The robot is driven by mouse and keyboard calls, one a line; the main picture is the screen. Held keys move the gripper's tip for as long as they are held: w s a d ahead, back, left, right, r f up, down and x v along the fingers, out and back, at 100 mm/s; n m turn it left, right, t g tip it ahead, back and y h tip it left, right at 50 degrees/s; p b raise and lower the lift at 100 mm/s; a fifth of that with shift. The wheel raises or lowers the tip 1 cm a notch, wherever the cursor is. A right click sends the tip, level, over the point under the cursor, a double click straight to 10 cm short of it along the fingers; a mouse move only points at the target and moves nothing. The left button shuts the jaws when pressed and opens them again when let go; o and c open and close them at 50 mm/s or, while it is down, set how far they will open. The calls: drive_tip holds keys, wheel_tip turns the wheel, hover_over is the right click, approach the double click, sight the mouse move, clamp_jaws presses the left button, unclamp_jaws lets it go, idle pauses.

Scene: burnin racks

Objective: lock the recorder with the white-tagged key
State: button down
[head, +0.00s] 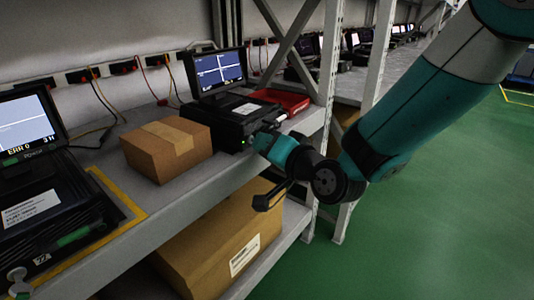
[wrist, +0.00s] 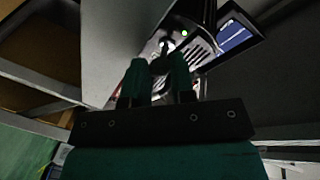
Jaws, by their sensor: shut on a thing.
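The recorder (head: 228,122) is a black case with its lid screen raised and lit, standing on the upper shelf. My gripper (head: 259,141) is at its front face, close to or touching it. In the wrist view the recorder (wrist: 205,42) shows its vents, a green light and part of the screen beyond my fingers. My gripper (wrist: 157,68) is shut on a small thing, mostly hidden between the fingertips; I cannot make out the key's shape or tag. A pale round spot lies just past the fingertips, and I cannot tell whether the key is in a lock.
A cardboard box (head: 167,148) stands left of the recorder, and a red case (head: 282,99) lies right of it. Another recorder (head: 52,205) showing an error stands at the left. A rack post (head: 329,60) rises close on the right. A larger box (head: 222,250) is below.

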drive_tip(key=shift+n+b, duration=0.3)
drive_tip(key=shift+n, duration=0.1)
idle(0.3)
drive_tip(key=c, duration=1)
unclamp_jaws()
drive_tip(key=shift+o, duration=0.2)
